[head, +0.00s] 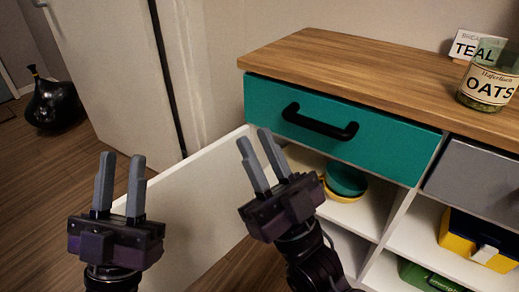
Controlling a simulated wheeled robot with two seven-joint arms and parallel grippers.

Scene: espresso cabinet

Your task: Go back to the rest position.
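My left gripper (119,187) is at the lower left, pointing up, its two grey fingers apart with nothing between them. My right gripper (260,161) is in the middle of the view, tilted to the left, its fingers apart and empty. It shows in front of the white panel and to the left of the shelf opening. Both grippers appear clear of the cabinet's contents.
The cabinet has a wooden top (370,75), a shut teal drawer (340,125) with a black handle and a grey drawer (480,180). A white panel (195,205) stands out at left. Teal and yellow bowls (346,180) sit inside. An oats jar (489,83) stands on top.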

